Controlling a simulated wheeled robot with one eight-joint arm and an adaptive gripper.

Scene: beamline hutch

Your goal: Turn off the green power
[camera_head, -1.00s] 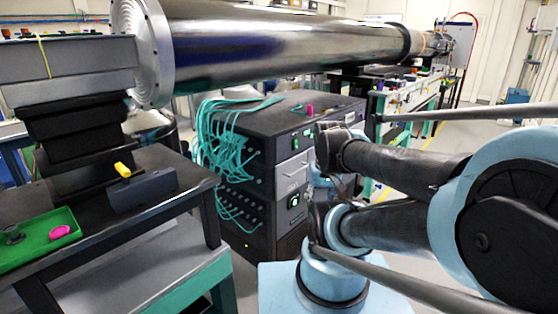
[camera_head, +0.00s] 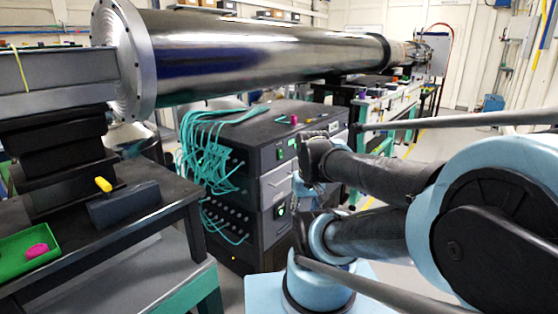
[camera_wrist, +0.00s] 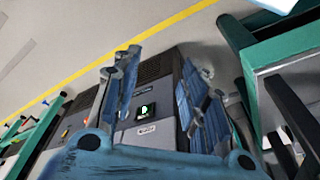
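A dark equipment cabinet (camera_head: 262,238) stands in the middle of the head view. Its front has a green-lit element near the top (camera_head: 280,153) and a black plate with a green-lit power switch (camera_head: 280,210) lower down. In the wrist view a green-lit switch (camera_wrist: 145,110) on a black plate shows between my gripper's fingers, on the cabinet's front. My gripper (camera_wrist: 163,70) is open and empty, its two blue fingers apart. It appears short of the panel; the exact gap cannot be told. In the head view my arm reaches beside the cabinet's right side, and the fingers are not clear.
Teal cables (camera_head: 205,150) hang over the cabinet's left side. A dark table (camera_head: 105,250) with a green tray (camera_head: 20,258) and a yellow-handled dark block (camera_head: 123,204) stands at the left. A large metal beam pipe (camera_head: 250,55) runs above.

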